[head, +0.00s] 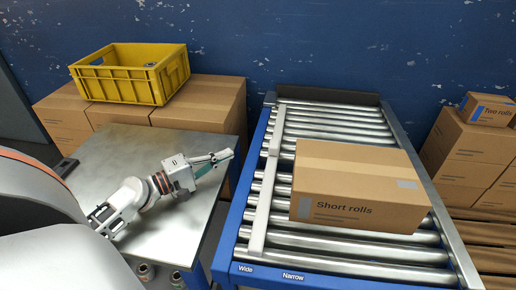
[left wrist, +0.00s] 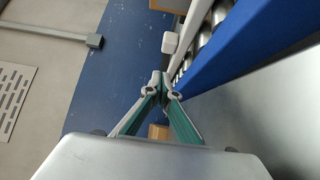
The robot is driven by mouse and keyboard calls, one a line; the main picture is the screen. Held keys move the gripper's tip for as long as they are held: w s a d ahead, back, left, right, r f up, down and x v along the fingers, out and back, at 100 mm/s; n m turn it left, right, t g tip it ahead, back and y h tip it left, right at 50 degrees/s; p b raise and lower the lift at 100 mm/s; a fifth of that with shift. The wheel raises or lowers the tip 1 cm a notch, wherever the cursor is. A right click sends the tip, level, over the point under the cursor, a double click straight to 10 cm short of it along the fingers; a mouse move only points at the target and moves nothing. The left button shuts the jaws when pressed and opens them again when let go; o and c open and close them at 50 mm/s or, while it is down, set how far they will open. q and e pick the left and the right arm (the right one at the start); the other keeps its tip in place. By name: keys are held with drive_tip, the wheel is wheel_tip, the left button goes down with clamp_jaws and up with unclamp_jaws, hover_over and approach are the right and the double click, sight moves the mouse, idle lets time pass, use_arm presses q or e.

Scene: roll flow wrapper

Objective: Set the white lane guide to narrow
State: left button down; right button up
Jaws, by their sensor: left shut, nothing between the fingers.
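The white lane guide (head: 267,190) is a long pale bar lying lengthwise over the left part of the roller conveyor. Its front end is nearer the "Wide" label (head: 245,268) than the "Narrow" label (head: 293,276). My left gripper (head: 230,154) is shut and empty, left of the conveyor's blue side rail and apart from the guide. Its closed green-padded fingers show in the left wrist view (left wrist: 161,78). A small whitish block (left wrist: 170,42) appears beyond them; I cannot tell whether it belongs to the guide. My right gripper is not in view.
A "Short rolls" carton (head: 355,180) sits on the rollers right of the guide. A metal table (head: 115,165) stands left of the conveyor, with cartons and a yellow crate (head: 125,88) behind it. More cartons (head: 470,150) stand at the right.

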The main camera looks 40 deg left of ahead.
sight(274, 153)
use_arm(q)
drive_tip(key=x, duration=0.7)
drive_tip(key=shift+a+r, duration=0.1)
drive_tip(key=shift+r, duration=0.05)
drive_tip(key=shift+w+d+p, duration=0.45)
drive_tip(key=shift+w+d, duration=0.25)
drive_tip(key=shift+d, duration=0.3)
drive_tip(key=shift+w+d+r, duration=0.1)
drive_tip(key=shift+w+d, duration=0.1)
drive_tip(key=shift+d, duration=0.15)
drive_tip(key=shift+w+d+f, duration=0.2)
drive_tip(key=shift+d+f, duration=0.05)
drive_tip(key=shift+d, duration=0.15)
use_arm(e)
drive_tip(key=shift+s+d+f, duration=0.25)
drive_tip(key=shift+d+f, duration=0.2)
